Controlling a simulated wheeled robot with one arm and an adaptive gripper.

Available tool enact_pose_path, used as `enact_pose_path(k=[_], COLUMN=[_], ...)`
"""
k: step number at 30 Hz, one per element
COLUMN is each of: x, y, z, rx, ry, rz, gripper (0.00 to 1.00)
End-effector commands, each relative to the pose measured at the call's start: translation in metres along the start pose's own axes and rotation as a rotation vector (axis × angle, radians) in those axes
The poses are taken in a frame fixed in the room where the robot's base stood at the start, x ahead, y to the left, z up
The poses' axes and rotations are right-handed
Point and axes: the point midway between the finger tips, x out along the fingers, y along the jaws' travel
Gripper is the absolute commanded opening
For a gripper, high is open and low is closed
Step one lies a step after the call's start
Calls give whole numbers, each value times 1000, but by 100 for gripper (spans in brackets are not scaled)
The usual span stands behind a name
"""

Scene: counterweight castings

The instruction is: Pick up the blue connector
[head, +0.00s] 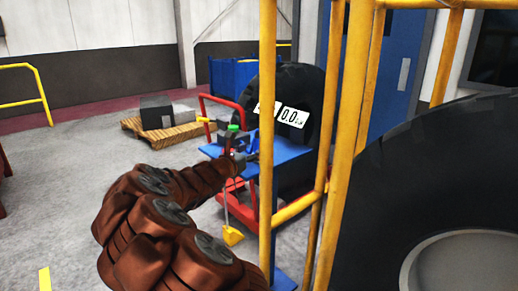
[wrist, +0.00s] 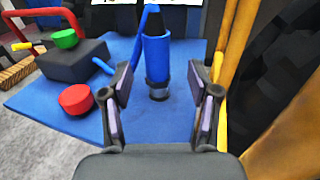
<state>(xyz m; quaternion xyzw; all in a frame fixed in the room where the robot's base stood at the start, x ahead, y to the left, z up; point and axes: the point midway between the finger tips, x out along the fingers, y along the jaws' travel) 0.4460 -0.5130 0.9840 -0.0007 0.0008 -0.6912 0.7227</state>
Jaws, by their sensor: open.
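The blue connector (wrist: 157,58) shows in the wrist view as an upright blue cylinder with a dark top and a dark, grey-ringed lower end. It is over the blue platform (wrist: 130,120); I cannot tell whether its lower end touches the surface. A blue cable or strap runs up along its left side. My gripper (wrist: 164,90) is open, one finger low on each side of the connector, with visible gaps between. Nothing is held. In the head view, a small blue shape (head: 252,146) by the end of my arm may be the connector, partly hidden.
A dark box with a green button (wrist: 64,38) and a red button (wrist: 75,99) sit left of my gripper. Yellow posts (head: 267,130) stand close to my arm, and another yellow bar (wrist: 235,40) is right of the connector.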

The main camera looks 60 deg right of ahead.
Motion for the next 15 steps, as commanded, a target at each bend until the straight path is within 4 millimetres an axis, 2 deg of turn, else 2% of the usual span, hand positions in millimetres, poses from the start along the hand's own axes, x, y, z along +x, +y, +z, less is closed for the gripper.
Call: enact_pose_path(k=[10, 15], x=[39, 52], y=[3, 3], z=[-1, -2], rx=[4, 1], ry=[2, 2], rz=[-2, -1], gripper=[61, 61])
